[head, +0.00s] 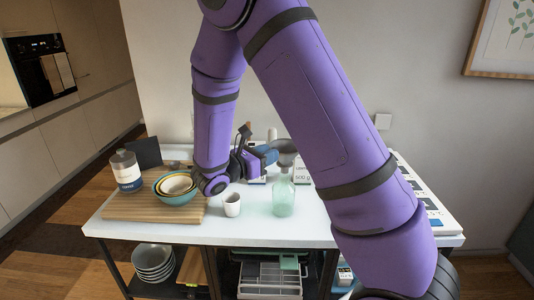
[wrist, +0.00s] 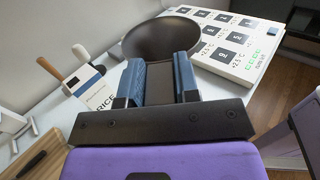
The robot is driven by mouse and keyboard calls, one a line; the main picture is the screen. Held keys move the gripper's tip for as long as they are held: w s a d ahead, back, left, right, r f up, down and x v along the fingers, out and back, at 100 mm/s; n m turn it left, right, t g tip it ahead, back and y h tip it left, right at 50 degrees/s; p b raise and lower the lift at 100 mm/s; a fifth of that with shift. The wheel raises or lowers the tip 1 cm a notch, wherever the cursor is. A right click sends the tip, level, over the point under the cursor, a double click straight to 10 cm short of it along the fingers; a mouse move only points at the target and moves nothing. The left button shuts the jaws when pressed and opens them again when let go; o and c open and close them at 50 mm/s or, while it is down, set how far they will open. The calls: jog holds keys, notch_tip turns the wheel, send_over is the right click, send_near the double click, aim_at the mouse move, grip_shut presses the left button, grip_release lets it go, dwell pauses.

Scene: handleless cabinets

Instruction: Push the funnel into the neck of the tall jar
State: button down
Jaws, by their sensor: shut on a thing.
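The funnel (head: 285,147) is dark grey with a wide round mouth. It stands upright, directly above the tall jar (head: 283,197), which is pale green and see-through, in the head view. The funnel's lower end meets the jar's neck there; I cannot tell how deep the spout sits. My gripper (head: 267,154) comes in from the left, shut on the funnel. In the wrist view the blue fingers of my gripper (wrist: 159,82) hold a dark part of the funnel, with its round mouth (wrist: 160,36) beyond them. The jar is hidden in the wrist view.
A small white cup (head: 232,205) stands left of the jar. Nested bowls (head: 176,186) and a labelled bottle (head: 126,171) are on the wooden board (head: 150,209) at left. A white panel with dark squares (wrist: 228,40) lies at right. The front table strip is clear.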

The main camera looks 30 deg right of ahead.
jog(key=shift+f, duration=1.8)
jog(key=c, duration=0.8)
grip_release()
jog(key=a, duration=0.3)
jog(key=s+a, duration=0.1)
jog(key=a, duration=0.6)
jog(key=shift+s+a, duration=0.25)
jog(key=shift+a, duration=0.1)
